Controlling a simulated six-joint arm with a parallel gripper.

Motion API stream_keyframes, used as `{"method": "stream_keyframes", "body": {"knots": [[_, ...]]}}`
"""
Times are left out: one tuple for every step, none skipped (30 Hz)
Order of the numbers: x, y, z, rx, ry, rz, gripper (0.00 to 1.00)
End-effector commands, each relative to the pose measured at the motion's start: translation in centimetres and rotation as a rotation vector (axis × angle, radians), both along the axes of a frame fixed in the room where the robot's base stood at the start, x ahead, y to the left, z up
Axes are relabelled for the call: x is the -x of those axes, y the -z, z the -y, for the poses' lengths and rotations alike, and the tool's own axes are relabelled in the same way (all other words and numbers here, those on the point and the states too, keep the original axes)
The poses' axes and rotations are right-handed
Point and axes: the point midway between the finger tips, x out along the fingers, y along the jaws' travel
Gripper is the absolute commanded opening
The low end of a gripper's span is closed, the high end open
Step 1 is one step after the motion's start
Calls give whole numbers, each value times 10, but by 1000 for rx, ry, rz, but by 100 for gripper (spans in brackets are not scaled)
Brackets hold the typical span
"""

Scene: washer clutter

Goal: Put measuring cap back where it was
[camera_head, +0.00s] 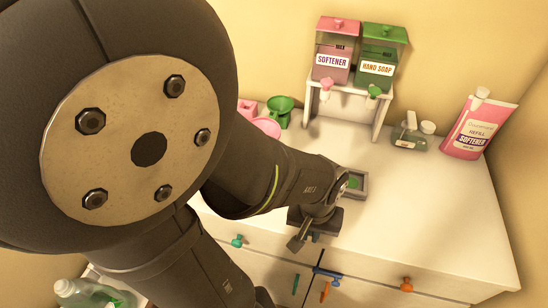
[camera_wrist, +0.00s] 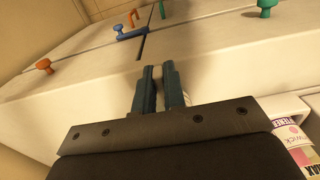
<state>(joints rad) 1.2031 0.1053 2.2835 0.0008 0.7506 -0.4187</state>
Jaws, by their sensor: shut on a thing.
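My gripper (camera_head: 302,238) is low over the front edge of the white counter, right above the drawer fronts. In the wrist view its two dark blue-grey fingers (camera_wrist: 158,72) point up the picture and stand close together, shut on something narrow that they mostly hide. A pale bit (camera_wrist: 187,98) shows beside the right finger; I cannot tell what it belongs to. No measuring cap can be made out for sure. A green scoop-like cup (camera_head: 280,108) and a pink round cup (camera_head: 267,126) are at the back left. A grey square tray (camera_head: 362,190) with something green in it lies just behind my gripper.
A white stand (camera_head: 381,120) holds pink softener and green soap dispensers. A clear bottle (camera_head: 409,139) and a pink refill pouch (camera_head: 479,128) stand at right. Blue (camera_head: 327,272), orange (camera_head: 406,285) and teal (camera_head: 237,241) handles stick out of the front. The right countertop is clear.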

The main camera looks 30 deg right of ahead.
Motion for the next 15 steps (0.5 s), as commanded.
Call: {"method": "stream_keyframes", "body": {"knots": [[0,1,0,0,0,0,0],[0,2,0,-1,0,-1,0],[0,3,0,-1,0,0,0],[0,3,0,-1,0,0,12],[0,3,0,-1,0,-1,18],[0,3,0,-1,0,-1,26],[0,3,0,-1,0,-1,32],[0,3,0,0,0,0,32],[0,3,0,0,0,0,32],[0,3,0,0,0,0,32],[0,3,0,0,0,0,32],[0,3,0,0,0,0,32],[0,3,0,0,0,0,32],[0,3,0,0,0,0,32],[0,3,0,0,0,0,32]]}}
